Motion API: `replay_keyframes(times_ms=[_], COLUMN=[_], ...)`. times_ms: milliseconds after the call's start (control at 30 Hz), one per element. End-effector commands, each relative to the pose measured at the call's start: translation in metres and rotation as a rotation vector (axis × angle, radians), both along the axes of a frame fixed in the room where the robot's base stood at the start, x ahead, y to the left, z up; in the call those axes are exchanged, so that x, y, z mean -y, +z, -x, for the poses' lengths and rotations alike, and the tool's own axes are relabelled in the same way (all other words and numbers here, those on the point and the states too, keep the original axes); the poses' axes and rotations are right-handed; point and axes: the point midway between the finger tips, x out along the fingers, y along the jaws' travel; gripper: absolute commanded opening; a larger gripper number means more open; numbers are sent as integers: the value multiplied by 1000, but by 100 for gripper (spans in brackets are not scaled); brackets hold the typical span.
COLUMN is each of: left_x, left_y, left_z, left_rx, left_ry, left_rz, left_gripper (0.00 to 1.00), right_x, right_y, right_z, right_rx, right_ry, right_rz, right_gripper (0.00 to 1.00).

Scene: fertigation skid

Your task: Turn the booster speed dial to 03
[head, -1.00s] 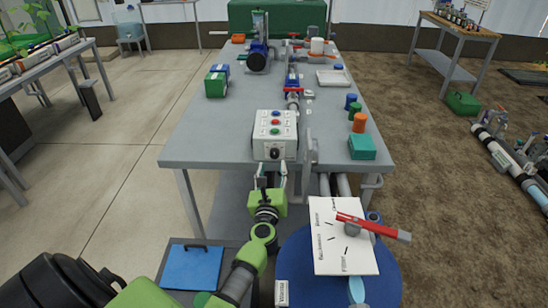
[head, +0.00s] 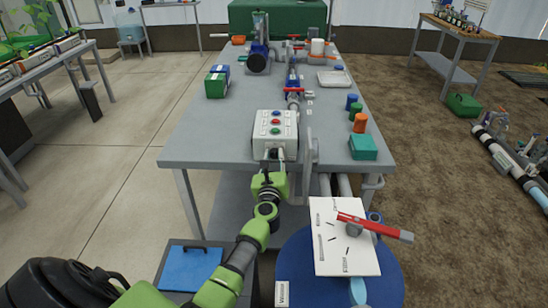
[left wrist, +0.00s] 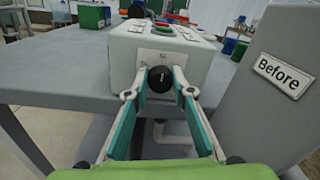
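The white control box (head: 275,132) stands at the front edge of the grey table, with coloured buttons on top. The black booster speed dial (left wrist: 160,79) is on its front face, with small marks around it that I cannot read. My left gripper (head: 275,154) is in front of that face. In the left wrist view, its two fingertips (left wrist: 160,76) stand on either side of the dial, open around it, with slight gaps. The head view hides the dial behind the gripper. My right gripper is not in view.
A grey upright plate (head: 311,150) stands close right of the box; its "Before" label (left wrist: 283,75) shows in the left wrist view. A white board (head: 343,255) with a red-handled lever (head: 375,226) is at the lower right.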

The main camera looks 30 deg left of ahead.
Motion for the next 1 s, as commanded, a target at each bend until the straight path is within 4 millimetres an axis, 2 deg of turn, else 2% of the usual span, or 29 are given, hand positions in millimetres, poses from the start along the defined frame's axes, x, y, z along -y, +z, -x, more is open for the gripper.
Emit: replay_keyframes(times_ms=[267,467,1000], left_x=[1,1,2], left_y=[0,1,1], left_z=[0,0,-1], left_rx=[-15,-66,-323], left_ry=[0,-1,-1], left_rz=[-24,-105,-520], left_gripper=[1,1,1], right_x=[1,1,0], right_y=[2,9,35], right_z=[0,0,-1], right_rx=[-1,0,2], right_ry=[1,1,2], right_rz=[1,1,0], right_gripper=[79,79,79])
